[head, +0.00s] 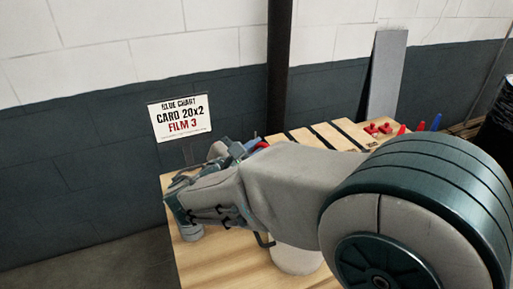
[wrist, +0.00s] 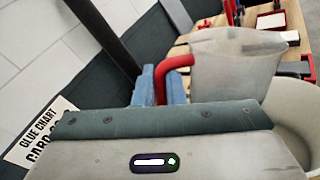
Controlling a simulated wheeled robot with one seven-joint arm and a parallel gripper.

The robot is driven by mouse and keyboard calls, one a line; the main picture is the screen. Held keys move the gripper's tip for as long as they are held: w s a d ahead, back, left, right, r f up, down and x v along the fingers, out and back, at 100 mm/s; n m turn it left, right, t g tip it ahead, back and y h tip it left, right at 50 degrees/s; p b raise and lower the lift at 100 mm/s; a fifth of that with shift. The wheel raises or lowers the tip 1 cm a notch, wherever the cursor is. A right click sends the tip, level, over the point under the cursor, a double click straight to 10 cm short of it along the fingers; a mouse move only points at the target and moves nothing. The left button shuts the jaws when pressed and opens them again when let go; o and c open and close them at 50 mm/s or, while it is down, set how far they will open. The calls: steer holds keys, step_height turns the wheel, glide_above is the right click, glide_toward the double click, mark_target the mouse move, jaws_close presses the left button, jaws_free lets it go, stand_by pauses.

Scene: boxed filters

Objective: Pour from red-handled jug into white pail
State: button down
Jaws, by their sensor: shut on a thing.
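The jug (wrist: 232,68) is translucent grey-white, with its red handle (wrist: 174,72) towards my gripper. My gripper (wrist: 160,86) has its blue fingers shut on that handle. The jug looks close to upright in the wrist view; its lower part is hidden behind my gripper's body, and I cannot see its contents. The white pail (wrist: 292,104) is at the right of the wrist view, partly hidden by the jug and my gripper. In the head view the pail (head: 296,260) shows below my arm, which hides the jug's body.
A wooden table (head: 192,262) carries everything. Red pieces (head: 378,128) and red and blue cones (head: 420,126) stand at its far right. A grey board (head: 387,75) leans on the wall beside a dark post (head: 278,65). A sign (head: 180,118) hangs on the wall.

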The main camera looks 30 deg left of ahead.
steer(key=shift+d+r+m+y+b, duration=0.2)
steer(key=shift+m+b, duration=0.3)
steer(key=shift+b, duration=0.3)
steer(key=shift+d+r+m+y+b, duration=0.15)
steer(key=shift+m+b, duration=0.35)
steer(key=shift+b, duration=0.25)
stand_by(0.9)
steer(key=shift+w+d+f+m+g+b, duration=0.15)
steer(key=shift+d+m+b, duration=0.25)
steer(key=shift+b, duration=0.55)
steer(key=shift+s+d+r+m+g+b, duration=0.1)
steer(key=shift+d+m+g+b, duration=0.1)
steer(key=shift+m+b, duration=0.6)
stand_by(1.5)
steer(key=shift+d+f+m+y+b, duration=0.25)
steer(key=shift+d+m+b, duration=0.1)
steer(key=shift+b, duration=0.9)
stand_by(1.0)
